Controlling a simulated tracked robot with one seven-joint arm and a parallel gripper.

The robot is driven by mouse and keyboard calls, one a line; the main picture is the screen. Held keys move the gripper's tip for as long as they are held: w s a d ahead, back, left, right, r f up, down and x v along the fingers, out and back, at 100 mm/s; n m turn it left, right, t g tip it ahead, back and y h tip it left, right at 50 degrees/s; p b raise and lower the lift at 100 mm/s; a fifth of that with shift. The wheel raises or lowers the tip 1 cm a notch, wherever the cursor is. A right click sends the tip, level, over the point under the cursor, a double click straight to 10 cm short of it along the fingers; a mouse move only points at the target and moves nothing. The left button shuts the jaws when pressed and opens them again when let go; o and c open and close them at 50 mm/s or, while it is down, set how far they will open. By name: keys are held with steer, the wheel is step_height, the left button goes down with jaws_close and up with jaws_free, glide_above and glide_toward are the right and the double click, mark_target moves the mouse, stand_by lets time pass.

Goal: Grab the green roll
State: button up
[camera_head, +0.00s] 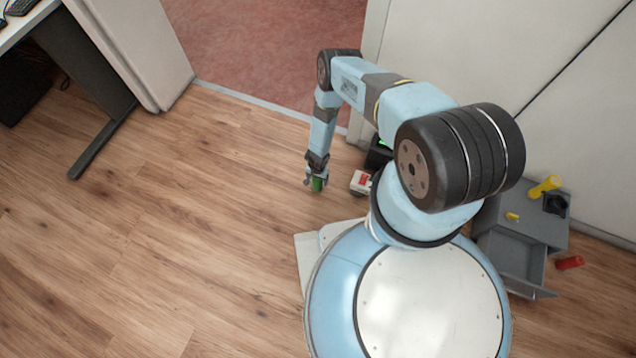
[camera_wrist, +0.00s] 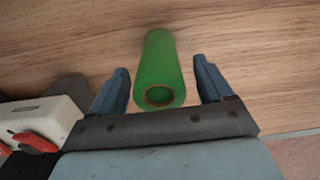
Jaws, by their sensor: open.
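The green roll (camera_wrist: 160,65) lies between the two blue fingers of my gripper (camera_wrist: 163,88) in the wrist view, its ring-shaped end facing the camera. A gap shows on each side of the roll, so the fingers are open and apart from it. In the head view the green roll (camera_head: 318,184) is a small green patch at my gripper (camera_head: 317,180), low over the wooden floor and partly covered by it. Whether the roll rests on the floor or stands upright, I cannot tell.
A white and red device (camera_head: 361,182) sits just right of my gripper; it also shows in the wrist view (camera_wrist: 45,125). A grey drawer unit (camera_head: 520,235) with a yellow item (camera_head: 545,186) on top stands at the right, a red roll (camera_head: 569,262) beside it. Floor to the left is clear.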

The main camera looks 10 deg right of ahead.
steer(key=shift+c, duration=0.3)
steer(key=c, duration=1.2)
